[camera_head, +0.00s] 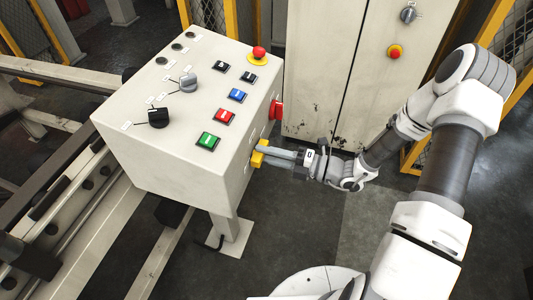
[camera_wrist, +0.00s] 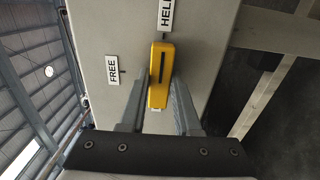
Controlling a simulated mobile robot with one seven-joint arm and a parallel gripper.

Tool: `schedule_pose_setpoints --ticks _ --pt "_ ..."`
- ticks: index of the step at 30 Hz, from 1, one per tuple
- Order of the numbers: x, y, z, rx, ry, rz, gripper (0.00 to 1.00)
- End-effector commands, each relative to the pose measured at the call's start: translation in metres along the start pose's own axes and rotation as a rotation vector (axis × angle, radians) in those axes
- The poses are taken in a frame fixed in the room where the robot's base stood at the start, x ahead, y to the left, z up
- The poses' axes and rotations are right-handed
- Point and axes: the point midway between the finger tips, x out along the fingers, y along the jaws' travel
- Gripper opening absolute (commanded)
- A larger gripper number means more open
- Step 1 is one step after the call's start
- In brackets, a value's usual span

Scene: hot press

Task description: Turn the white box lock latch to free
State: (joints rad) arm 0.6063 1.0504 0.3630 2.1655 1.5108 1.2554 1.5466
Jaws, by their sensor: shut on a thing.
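The white box (camera_head: 185,155) is a control box on a post, in the middle of the head view. Its yellow lock latch (camera_head: 257,158) is on the box's right side. In the wrist view the latch (camera_wrist: 160,75) is a long yellow handle with a dark slot, nearly upright in the picture. Its upper end points at the label HELD (camera_wrist: 166,14), partly cut off by the frame. The label FREE (camera_wrist: 112,69) is to its left. My gripper (camera_head: 266,152) reaches in from the right, shut on the latch, one finger along each side.
The box top carries coloured push buttons, black and grey knobs and a red emergency button (camera_head: 259,53). A red switch (camera_head: 277,109) sticks out of the same side, just above my gripper. A tall cabinet (camera_head: 335,75) stands behind. Rails and beams lie left.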

Motion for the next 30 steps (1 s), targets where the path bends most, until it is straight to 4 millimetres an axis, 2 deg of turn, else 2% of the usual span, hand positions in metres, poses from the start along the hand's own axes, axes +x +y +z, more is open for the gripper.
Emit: schedule_pose_setpoints --ticks 8,14,30 --pt "-0.0001 0.001 0.0 -0.029 0.0 0.001 0.0" --pt "0.0 0.0019 -0.0004 -0.124 0.001 0.001 0.0" --pt "-0.0004 0.0034 -0.0007 -0.612 0.0 0.0 0.0"
